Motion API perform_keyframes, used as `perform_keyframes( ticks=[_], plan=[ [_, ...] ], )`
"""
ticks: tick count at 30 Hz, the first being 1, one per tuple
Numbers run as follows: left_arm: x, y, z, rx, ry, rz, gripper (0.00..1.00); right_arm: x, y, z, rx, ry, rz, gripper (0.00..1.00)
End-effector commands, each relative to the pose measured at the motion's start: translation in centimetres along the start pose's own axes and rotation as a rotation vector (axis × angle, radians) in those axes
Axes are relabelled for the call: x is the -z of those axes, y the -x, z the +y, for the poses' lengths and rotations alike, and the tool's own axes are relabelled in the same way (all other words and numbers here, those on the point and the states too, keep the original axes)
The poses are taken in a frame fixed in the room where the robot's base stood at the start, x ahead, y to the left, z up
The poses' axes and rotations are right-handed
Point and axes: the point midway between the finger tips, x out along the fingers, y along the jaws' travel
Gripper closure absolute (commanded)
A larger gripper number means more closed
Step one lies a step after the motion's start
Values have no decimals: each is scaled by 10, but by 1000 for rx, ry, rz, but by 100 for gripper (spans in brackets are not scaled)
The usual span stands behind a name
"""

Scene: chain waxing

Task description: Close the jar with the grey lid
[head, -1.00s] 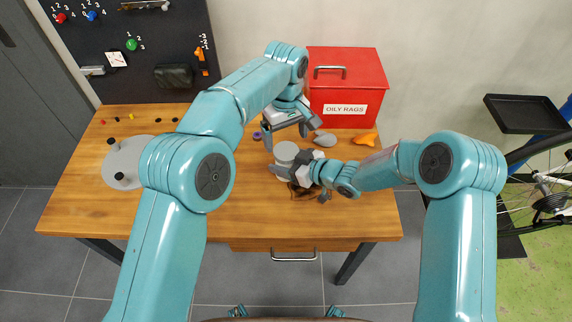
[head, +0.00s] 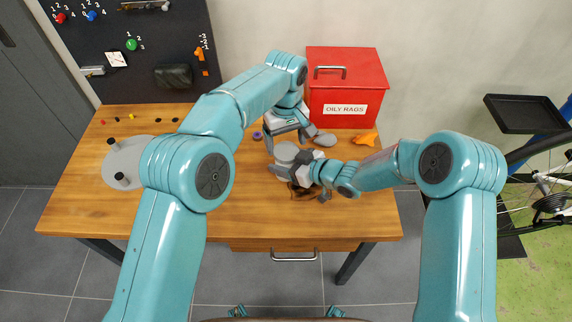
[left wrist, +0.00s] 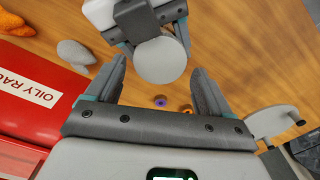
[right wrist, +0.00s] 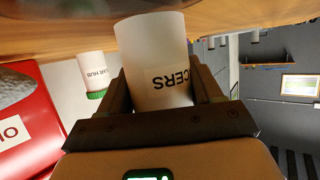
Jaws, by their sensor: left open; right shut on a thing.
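A pale jar (right wrist: 160,60) with lettering ending in "CERS" is held between the fingers of my right gripper (right wrist: 165,95). In the left wrist view a round grey disc (left wrist: 161,60) faces the camera at the jar's end; it also shows in the head view (head: 286,151). I cannot tell whether it is the grey lid or the jar's own top. My left gripper (head: 291,138) is open and empty just behind the jar. In the left wrist view its fingertips (left wrist: 160,76) stand either side of the disc's near edge, without visible contact.
A red "OILY RAGS" box (head: 345,85) stands behind, with a grey lump (head: 325,139) and an orange lump (head: 365,138) before it. A purple ring (left wrist: 160,101) lies nearby. A second jar with a green lid (right wrist: 95,75) stands beyond.

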Motion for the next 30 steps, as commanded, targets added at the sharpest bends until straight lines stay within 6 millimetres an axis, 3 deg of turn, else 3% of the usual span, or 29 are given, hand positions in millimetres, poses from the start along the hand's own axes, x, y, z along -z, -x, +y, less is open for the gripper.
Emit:
perform_keyframes(
  ticks=[6, 16, 21, 23, 24, 25, 30],
  plan=[
    [0, -22, 0, 1, -1, 0, 18, 0, 0, 0, 0, 0, 0, 100],
    [0, -25, 0, 0, -1, 0, 18, 0, 0, 0, 0, 0, 0, 100],
    [0, -25, 0, 0, -1, 0, 66, 0, 0, 0, 0, 0, 0, 100],
    [0, -24, 0, 0, -1, 0, 66, 0, 0, 0, 0, 0, 0, 100],
    [0, -24, 0, 0, -1, 0, 17, 0, 0, 0, 0, 0, 0, 100],
    [0, -24, 0, 0, -1, 0, 7, 0, 0, 0, 0, 0, 0, 100],
    [0, -24, 0, 0, -1, 0, 4, 0, 0, 0, 0, 1, 0, 100]
  ],
)
